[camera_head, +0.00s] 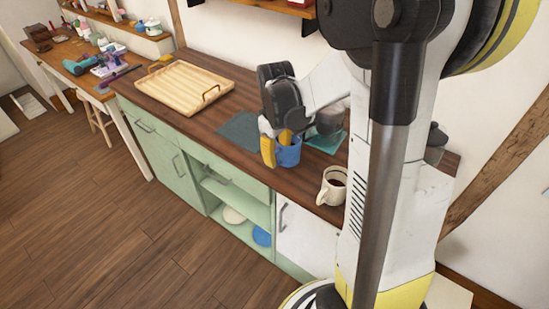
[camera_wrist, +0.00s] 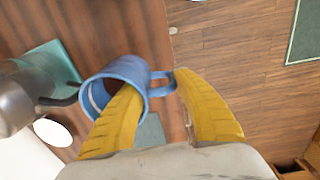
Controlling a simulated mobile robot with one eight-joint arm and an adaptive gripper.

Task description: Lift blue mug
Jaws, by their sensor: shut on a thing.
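The blue mug (camera_head: 290,156) is at the front edge of the dark wooden counter (camera_head: 238,98) in the head view. I cannot tell whether its base touches the counter. My gripper (camera_head: 277,148) is shut on it. In the wrist view the blue mug (camera_wrist: 128,70) shows its open mouth and its handle. One yellow finger of my gripper (camera_wrist: 157,84) reaches into the mouth, and the other is outside on the handle side. The mug's wall and handle lie between them. The finger inside hides part of the mug.
A cream mug with dark drink (camera_head: 333,186) stands to the right on the counter. A grey pot (camera_head: 328,120) is just behind, by a teal mat (camera_head: 325,145). A wooden tray (camera_head: 185,88) lies farther left. Between tray and mug is mostly clear, with a dark flat mat (camera_head: 238,130).

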